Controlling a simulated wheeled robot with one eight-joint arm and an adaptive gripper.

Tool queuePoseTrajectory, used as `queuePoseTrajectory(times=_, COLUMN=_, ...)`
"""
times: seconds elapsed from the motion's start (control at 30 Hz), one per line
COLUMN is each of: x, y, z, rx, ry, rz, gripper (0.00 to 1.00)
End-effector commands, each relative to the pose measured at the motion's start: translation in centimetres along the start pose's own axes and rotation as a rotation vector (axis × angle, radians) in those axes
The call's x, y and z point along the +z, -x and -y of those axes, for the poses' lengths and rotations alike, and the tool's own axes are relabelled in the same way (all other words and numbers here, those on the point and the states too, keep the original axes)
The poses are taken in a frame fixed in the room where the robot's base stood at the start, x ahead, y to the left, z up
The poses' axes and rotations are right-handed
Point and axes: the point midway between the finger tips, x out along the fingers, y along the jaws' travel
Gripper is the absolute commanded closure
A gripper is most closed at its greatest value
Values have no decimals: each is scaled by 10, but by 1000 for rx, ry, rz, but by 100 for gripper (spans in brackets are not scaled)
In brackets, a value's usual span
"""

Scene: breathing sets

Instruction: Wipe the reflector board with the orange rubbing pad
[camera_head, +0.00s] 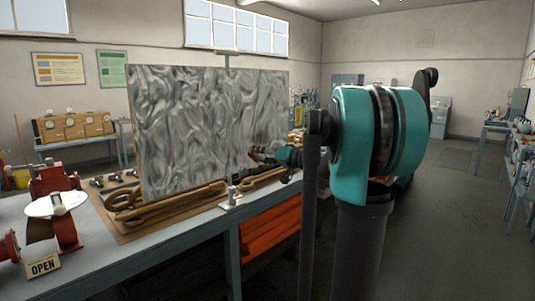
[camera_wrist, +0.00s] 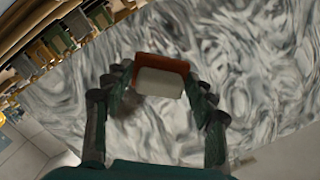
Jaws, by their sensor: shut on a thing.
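The reflector board (camera_head: 200,125) stands upright on the workbench in the head view, a large panel with a swirled grey, mirror-like face. It fills much of the wrist view (camera_wrist: 265,55). My gripper (camera_head: 262,153) is at the board's lower right part in the head view. In the wrist view my gripper (camera_wrist: 160,82) is shut on the orange rubbing pad (camera_wrist: 160,63), a small block with a rust-orange side and a pale grey side. The board's face lies just beyond the pad; I cannot tell whether they touch. The pad is not clear in the head view.
Orange items (camera_head: 268,234) lie under the bench. Floor at right is free.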

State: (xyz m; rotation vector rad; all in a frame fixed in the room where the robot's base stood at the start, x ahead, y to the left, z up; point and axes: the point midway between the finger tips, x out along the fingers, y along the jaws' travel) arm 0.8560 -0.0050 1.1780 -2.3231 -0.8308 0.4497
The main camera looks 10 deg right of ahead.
Motion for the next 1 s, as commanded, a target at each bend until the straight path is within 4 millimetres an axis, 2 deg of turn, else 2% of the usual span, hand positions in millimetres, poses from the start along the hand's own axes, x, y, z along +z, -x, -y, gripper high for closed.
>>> queuePoseTrajectory(times=0.13, x=-17, y=16, z=-10, rx=4, ry=-5, rz=-116, gripper=67)
queuePoseTrajectory(times=0.33, x=-23, y=16, z=-13, rx=4, ry=-4, rz=-146, gripper=67)
queuePoseTrajectory(times=1.0, x=-30, y=-38, z=-12, rx=3, ry=-4, rz=-143, gripper=67)
